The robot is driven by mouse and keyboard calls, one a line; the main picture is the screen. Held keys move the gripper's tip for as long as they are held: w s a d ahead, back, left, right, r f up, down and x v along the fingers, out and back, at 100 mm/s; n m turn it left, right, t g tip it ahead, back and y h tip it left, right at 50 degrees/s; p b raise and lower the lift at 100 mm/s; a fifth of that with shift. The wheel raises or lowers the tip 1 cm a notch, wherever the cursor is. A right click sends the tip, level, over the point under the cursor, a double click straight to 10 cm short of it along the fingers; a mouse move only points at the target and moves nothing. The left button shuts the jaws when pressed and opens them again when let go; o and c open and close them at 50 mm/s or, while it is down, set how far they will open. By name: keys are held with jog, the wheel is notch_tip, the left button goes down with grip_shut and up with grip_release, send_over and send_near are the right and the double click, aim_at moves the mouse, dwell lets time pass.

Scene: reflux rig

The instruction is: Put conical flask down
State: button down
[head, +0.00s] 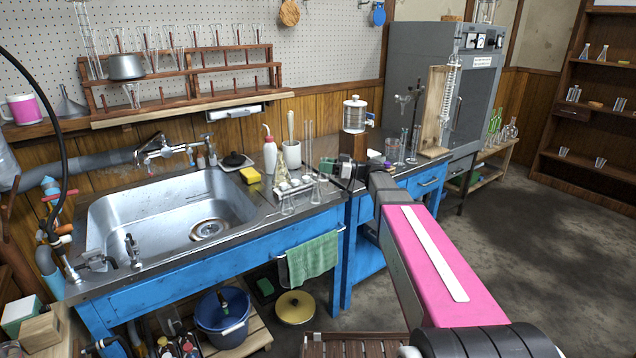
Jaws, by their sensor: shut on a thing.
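My gripper (326,171) is at the end of my pink arm, over the right end of the sink counter. It is shut on a clear conical flask (316,192), small in this view, whose body shows just below the fingers near the counter's front edge. I cannot tell whether its base touches the counter. Another clear conical flask (287,204) stands to its left, close to the front edge. The gripper partly hides the held flask's neck.
A rack with glassware (282,178) is just left of the gripper. The steel sink (120,215) is to the left. A green towel (312,258) hangs in front.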

jog(key=shift+f, duration=3.2)
jog(key=shift+f, duration=0.15)
jog(key=c, duration=1)
grip_release()
jog(key=shift+o, duration=0.2)
jog(key=shift+d, duration=0.15)
jog(key=s+d, duration=0.1)
jog(key=d, duration=1)
jog(key=shift+s+d+f, duration=0.25)
jog(key=shift+d+f, duration=0.05)
jog(key=shift+f, duration=0.1)
